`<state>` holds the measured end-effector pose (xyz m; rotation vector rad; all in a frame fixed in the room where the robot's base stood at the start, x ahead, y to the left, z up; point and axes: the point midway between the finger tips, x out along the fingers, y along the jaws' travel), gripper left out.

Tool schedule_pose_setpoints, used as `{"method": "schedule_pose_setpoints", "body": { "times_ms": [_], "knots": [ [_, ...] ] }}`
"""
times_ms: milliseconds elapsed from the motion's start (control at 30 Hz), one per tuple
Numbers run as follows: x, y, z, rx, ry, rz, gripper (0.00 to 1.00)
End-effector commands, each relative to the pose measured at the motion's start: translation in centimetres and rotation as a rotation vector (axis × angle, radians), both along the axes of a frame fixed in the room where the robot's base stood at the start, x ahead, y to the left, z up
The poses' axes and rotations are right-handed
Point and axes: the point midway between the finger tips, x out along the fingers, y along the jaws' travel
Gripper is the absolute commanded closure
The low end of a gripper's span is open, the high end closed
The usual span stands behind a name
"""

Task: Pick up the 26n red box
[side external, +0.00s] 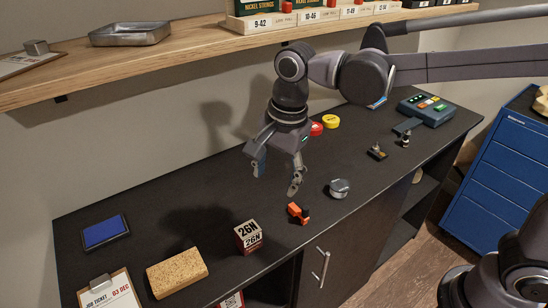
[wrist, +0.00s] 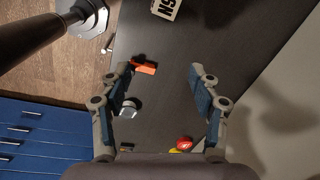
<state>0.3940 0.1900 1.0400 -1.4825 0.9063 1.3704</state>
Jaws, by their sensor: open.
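The 26N box (side external: 249,237) sits upright on the dark bench top, with a pale upper face and a red side, both printed "26N". In the wrist view the box (wrist: 166,9) shows at the top edge, partly cut off. My gripper (side external: 276,184) is open and empty above the bench, up and to the right of the box in the side view and clearly apart from it. In the wrist view my gripper's fingers (wrist: 163,82) are spread wide, with bare bench between them and the box beyond their tips.
A cork block (side external: 177,273) lies left of the box. A blue pad (side external: 105,232) and a clipboard (side external: 108,289) lie farther left. An orange tool (side external: 298,213) and a silver round object (side external: 339,188) are to the right. A wooden shelf (side external: 180,70) runs behind, above the bench.

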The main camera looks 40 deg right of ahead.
Motion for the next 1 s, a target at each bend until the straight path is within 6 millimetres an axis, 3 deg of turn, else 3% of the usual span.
{"method": "schedule_pose_setpoints", "body": {
  "times_ms": [100,300,467,800,1000],
  "knots": [
    [0.5,3.3,-0.8,-0.010,0.065,-0.149,0.38],
    [0.6,6.2,-1.7,-0.032,0.120,-0.312,0.38],
    [0.6,6.8,-2.7,-0.038,0.130,-0.347,0.38],
    [0.6,6.7,-6.9,-0.036,0.128,-0.347,0.38],
    [0.6,6.8,-8.0,-0.036,0.128,-0.346,0.38]
  ]
}}
